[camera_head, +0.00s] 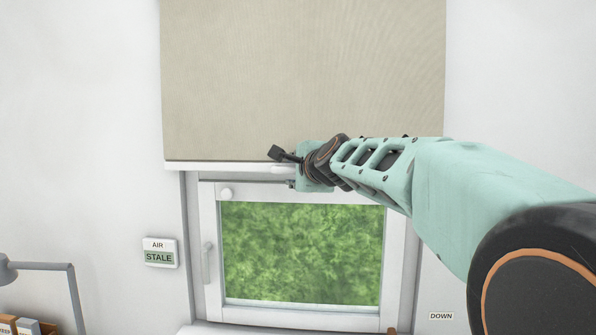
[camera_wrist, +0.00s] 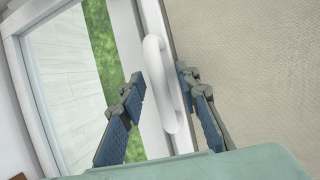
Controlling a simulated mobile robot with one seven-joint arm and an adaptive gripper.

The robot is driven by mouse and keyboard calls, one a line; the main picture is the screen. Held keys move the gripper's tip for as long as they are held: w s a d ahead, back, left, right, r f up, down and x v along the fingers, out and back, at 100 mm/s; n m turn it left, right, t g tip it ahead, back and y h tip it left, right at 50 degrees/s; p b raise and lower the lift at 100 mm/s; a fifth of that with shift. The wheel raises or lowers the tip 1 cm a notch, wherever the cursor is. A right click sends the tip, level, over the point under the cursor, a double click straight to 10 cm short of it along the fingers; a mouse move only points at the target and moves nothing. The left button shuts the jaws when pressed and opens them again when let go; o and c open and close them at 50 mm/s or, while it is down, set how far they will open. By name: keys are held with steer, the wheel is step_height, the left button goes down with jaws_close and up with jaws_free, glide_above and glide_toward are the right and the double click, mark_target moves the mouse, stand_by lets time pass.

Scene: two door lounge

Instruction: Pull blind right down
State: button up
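The beige roller blind (camera_head: 300,80) hangs partly down over the window, its white bottom bar (camera_head: 215,166) level with the top of the window frame. A white loop handle (camera_wrist: 160,75) sits at the blind's lower edge in the wrist view. My gripper (camera_head: 281,169) is at this bar in the head view. In the wrist view the fingers of my gripper (camera_wrist: 160,80) stand apart, one on each side of the handle. A gap shows between the left finger and the handle; the right finger is very close, and I cannot tell if it touches.
Below the blind is a white-framed window (camera_head: 300,250) with a lever handle (camera_head: 207,262) on its left. A wall display (camera_head: 160,252) reads "AIR STALE". A "DOWN" label (camera_head: 441,316) is at lower right. A grey lamp (camera_head: 45,267) stands at lower left.

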steer(key=shift+s, duration=0.1)
steer(key=shift+c, duration=0.7)
jaws_close()
